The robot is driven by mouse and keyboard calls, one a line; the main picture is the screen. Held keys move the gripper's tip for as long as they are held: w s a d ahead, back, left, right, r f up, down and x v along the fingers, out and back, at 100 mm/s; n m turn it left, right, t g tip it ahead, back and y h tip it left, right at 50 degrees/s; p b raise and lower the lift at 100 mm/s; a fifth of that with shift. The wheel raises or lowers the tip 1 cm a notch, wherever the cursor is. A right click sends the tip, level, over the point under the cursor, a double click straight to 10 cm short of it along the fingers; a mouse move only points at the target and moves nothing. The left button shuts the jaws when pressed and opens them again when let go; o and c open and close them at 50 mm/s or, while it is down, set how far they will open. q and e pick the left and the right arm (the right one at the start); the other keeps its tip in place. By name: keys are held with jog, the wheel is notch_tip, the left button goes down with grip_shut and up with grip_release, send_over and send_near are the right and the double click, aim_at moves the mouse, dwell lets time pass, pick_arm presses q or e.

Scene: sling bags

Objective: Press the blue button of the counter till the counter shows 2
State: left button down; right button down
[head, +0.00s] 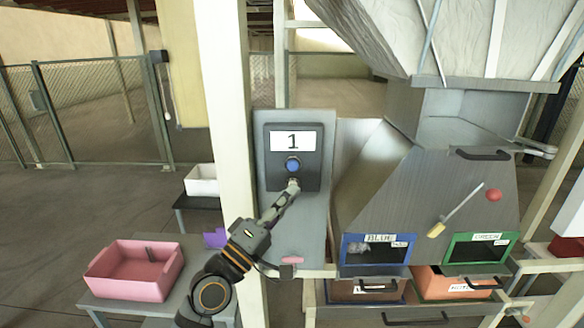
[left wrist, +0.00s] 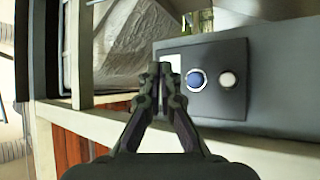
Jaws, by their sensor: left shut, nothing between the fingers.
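The counter (head: 312,148) is a dark panel on a grey upright board, and its white display (head: 293,141) reads 1. Its round blue button (head: 292,165) sits below the display. My left gripper (head: 294,184) is shut and empty, its tips just below the blue button in the head view, over the lower part of the panel. In the left wrist view, the closed fingertips (left wrist: 161,70) are beside the blue button (left wrist: 196,80), apart from it in the picture. A white button (left wrist: 227,79) shows next to the blue one. My right gripper is not in view.
A grey machine (head: 430,190) with a blue-framed and a green-framed opening stands right of the counter. A pink bin (head: 134,276) sits on a low table at left. A cream post (head: 232,120) stands close left of the counter.

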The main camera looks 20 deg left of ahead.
pick_arm(q)
jog(key=shift+w, duration=0.1)
jog(key=b, duration=0.2)
send_near(298, 164)
jog(key=w+d+r, duration=0.2)
jog(key=d+r, duration=0.1)
jog(key=shift+w+f, duration=0.1)
jog(key=shift+w, duration=0.75)
jog(key=shift+b, duration=0.35)
jog(key=shift+w+a, duration=0.15)
jog(key=shift+w, duration=0.3)
jog(key=shift+w+a+b, duration=0.15)
jog(key=shift+w+b, duration=0.25)
jog(key=shift+b, duration=0.15)
dwell(0.6)
jog(key=shift+s, duration=0.15)
jog(key=shift+s+d+p, duration=0.25)
jog(key=shift+s+p, duration=0.2)
jog(key=shift+s, duration=0.3)
